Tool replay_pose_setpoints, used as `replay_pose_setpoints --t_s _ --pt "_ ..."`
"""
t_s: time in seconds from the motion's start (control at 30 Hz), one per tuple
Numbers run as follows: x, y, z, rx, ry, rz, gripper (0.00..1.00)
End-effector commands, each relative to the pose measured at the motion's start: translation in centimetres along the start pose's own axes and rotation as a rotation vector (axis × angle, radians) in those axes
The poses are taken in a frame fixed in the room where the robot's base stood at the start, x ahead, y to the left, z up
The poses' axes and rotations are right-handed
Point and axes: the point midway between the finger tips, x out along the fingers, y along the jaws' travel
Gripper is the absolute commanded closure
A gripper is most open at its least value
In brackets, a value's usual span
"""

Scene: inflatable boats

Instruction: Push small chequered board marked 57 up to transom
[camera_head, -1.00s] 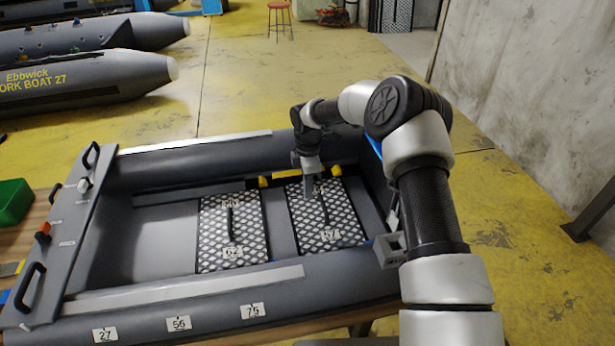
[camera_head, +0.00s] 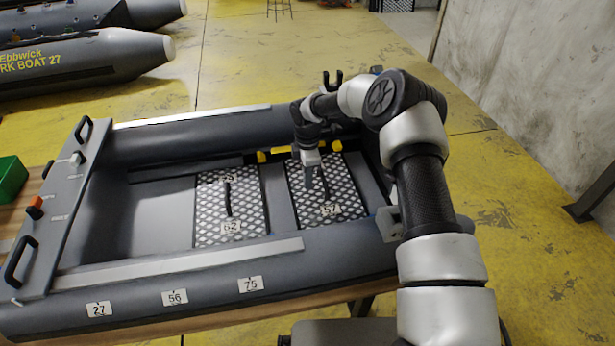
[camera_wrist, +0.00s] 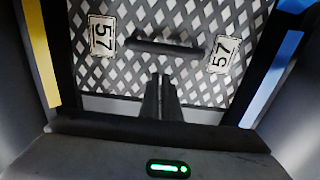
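The small chequered board marked 57 (camera_head: 337,196) lies flat on the boat floor, right of a similar board marked 62 (camera_head: 245,205). In the wrist view board 57 (camera_wrist: 209,82) shows a 57 label at each side and a dark handle between them. My gripper (camera_head: 308,187) hangs pointing down over the left part of board 57; its fingers also show in the wrist view (camera_wrist: 160,78), close together and empty, beside the handle. I cannot tell whether they touch the board.
Yellow blocks (camera_head: 281,149) line the far side of the boards. A near tube (camera_head: 210,285) and a far tube (camera_head: 200,140) flank the floor. A grey panel with black handles (camera_head: 60,215) crosses the left end. A bare grey strip lies right of board 57.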

Motion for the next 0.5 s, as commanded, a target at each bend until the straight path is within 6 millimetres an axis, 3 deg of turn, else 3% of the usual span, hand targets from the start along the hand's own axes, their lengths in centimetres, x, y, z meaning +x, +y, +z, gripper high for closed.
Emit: replay_pose_setpoints --t_s 0.17,0.5 --pt "1.9 0.0 0.1 0.001 0.0 0.0 0.97" --pt "1.8 -0.2 3.6 0.003 -0.003 -0.004 0.97"
